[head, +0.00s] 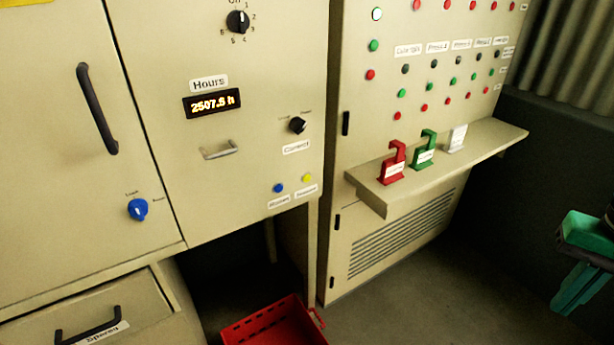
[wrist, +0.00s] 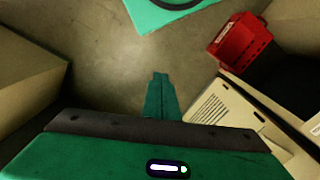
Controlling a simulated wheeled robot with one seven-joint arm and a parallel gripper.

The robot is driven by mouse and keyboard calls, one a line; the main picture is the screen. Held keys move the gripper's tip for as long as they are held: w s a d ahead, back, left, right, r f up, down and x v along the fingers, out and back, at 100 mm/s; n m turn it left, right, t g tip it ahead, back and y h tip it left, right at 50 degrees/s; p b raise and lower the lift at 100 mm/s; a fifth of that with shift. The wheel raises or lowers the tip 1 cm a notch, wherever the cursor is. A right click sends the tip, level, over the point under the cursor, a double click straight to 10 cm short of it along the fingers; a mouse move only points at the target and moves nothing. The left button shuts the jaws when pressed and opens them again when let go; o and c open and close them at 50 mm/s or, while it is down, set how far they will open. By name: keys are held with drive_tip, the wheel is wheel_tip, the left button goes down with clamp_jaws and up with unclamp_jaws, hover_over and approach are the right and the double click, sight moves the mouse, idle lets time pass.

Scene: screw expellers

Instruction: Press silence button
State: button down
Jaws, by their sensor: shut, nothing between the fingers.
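A blue button (head: 278,188) and a yellow button (head: 307,178) sit side by side low on the middle beige cabinet front in the head view. Each has a white label below it, too blurred to read surely, so I cannot tell which one is the silence button. My green gripper (head: 566,304) is at the far right edge of the head view, pointing down, far from both buttons. In the wrist view its fingers (wrist: 160,78) are together and empty above the grey floor. The two buttons are not recognisable in the wrist view.
A shelf (head: 372,198) juts from the right cabinet with red (head: 392,165) and green (head: 426,150) hooked pieces on it. A red crate (head: 270,325) stands on the floor; it also shows in the wrist view (wrist: 240,42). A drawer (head: 130,305) sticks out at lower left.

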sight(307, 178)
drive_tip(key=w+a+f+n+t, duration=0.25)
drive_tip(key=w+a, duration=0.35)
drive_tip(key=w, duration=0.5)
drive_tip(key=w+a+f+n+t, duration=0.1)
drive_tip(key=w+a+t, duration=0.35)
drive_tip(key=w, duration=0.75)
drive_tip(key=w+a+f+y, duration=0.1)
drive_tip(key=w+a, duration=0.1)
drive_tip(key=a, duration=0.6)
drive_tip(key=w+a+y, duration=0.1)
drive_tip(key=w+a, duration=0.1)
drive_tip(key=a, duration=0.7)
drive_tip(key=w+a+f+n+t+y, duration=0.1)
drive_tip(key=w+a+y, duration=0.1)
drive_tip(key=a, duration=0.6)
drive_tip(key=shift+w+a+f, duration=0.35)
drive_tip(key=shift+w+a, duration=0.05)
drive_tip(key=shift+w, duration=0.15)
drive_tip(key=w+a, duration=0.4)
drive_tip(key=w, duration=0.3)
drive_tip(key=shift+a, duration=0.4)
